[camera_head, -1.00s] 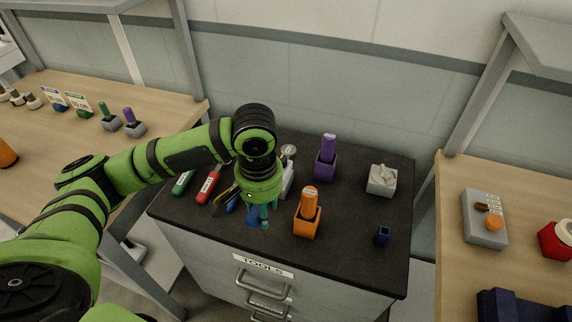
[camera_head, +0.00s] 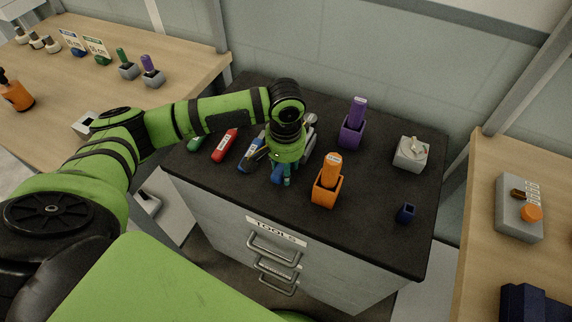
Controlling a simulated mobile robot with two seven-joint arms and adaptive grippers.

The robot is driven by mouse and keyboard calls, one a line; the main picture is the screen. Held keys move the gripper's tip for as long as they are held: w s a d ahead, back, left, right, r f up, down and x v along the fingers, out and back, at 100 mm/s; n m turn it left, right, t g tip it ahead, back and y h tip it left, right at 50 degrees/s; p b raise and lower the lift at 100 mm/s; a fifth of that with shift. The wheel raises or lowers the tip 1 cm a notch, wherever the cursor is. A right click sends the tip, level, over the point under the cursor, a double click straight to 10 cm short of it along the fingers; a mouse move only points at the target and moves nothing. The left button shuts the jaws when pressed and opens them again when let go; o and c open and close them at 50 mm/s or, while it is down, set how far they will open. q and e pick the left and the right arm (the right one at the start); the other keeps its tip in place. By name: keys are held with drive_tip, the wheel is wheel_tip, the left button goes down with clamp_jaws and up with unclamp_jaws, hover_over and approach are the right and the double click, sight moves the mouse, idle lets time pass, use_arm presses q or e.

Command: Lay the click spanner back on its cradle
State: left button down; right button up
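My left gripper (camera_head: 281,178) points down over the dark top of the tool cabinet (camera_head: 385,232), with its blue-green fingertips low near the front middle. Whether it is shut on anything cannot be made out. A grey piece with a round silver head (camera_head: 310,119) shows just behind and right of the gripper, partly hidden by it. I cannot tell whether it is the click spanner or its cradle. A blue tool with a pale label (camera_head: 250,149) lies just left of the gripper, with a dark, thin shape beside it. My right gripper is out of view.
A red tool (camera_head: 224,146) and a green tool (camera_head: 196,144) lie further left. An orange holder (camera_head: 327,192) and a purple holder (camera_head: 350,134) stand to the right with upright handles. Wooden benches flank the cabinet.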

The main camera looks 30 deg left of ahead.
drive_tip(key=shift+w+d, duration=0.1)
use_arm(q)
drive_tip(key=c, duration=0.9)
unclamp_jaws()
drive_tip(key=shift+c, duration=0.2)
drive_tip(key=shift+o, duration=1.2)
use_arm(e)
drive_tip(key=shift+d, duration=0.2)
use_arm(q)
drive_tip(key=shift+r, duration=0.1)
wheel_tip(320, 180, up, 12)
drive_tip(key=shift+s+b, duration=0.15)
drive_tip(key=shift+b, duration=0.2)
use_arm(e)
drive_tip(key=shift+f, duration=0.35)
use_arm(q)
drive_tip(key=shift+d, duration=0.1)
